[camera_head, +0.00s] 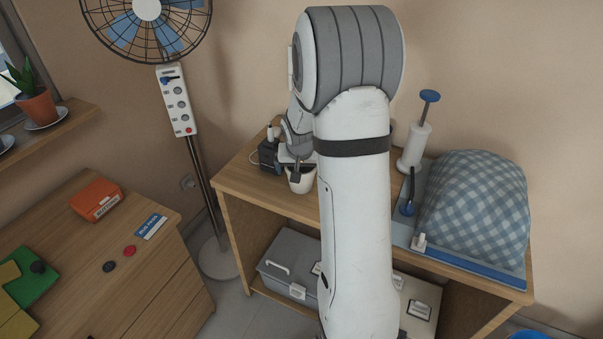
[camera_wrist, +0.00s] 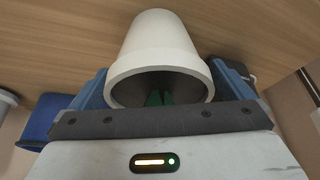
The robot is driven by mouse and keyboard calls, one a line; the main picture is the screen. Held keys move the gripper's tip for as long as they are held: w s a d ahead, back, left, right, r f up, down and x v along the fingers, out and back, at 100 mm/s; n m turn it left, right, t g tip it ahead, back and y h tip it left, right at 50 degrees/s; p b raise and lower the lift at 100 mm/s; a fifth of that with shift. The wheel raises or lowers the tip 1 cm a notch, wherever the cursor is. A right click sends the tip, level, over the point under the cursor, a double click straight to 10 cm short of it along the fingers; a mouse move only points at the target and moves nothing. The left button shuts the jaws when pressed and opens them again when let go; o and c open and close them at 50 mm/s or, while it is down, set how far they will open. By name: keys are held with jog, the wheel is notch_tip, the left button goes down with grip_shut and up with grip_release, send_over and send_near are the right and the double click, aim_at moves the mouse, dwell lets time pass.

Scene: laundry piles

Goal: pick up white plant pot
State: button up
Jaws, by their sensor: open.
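The white plant pot (camera_head: 303,184) stands on the wooden shelf-table, near its left end, partly hidden by my gripper and arm. In the wrist view the pot (camera_wrist: 158,42) is large, its wide rim toward the camera, with something dark and green inside. My gripper (camera_wrist: 161,78) is open, with one blue finger on each side of the pot's rim. In the head view my gripper (camera_head: 296,163) is at the top of the pot. I cannot tell whether the fingers touch it.
A dark device (camera_head: 268,156) stands just left of the pot on the wooden table (camera_head: 240,178). To the right are a white pump bottle (camera_head: 414,146) and a blue checked cloth heap (camera_head: 477,208) on an ironing surface. A fan (camera_head: 147,12) stands at left.

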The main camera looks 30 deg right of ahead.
jog(key=shift+w+d+f, duration=0.1)
jog(key=shift+f, duration=0.25)
jog(key=shift+c, duration=0.2)
jog(key=c, duration=1.1)
jog(key=shift+r, duration=0.1)
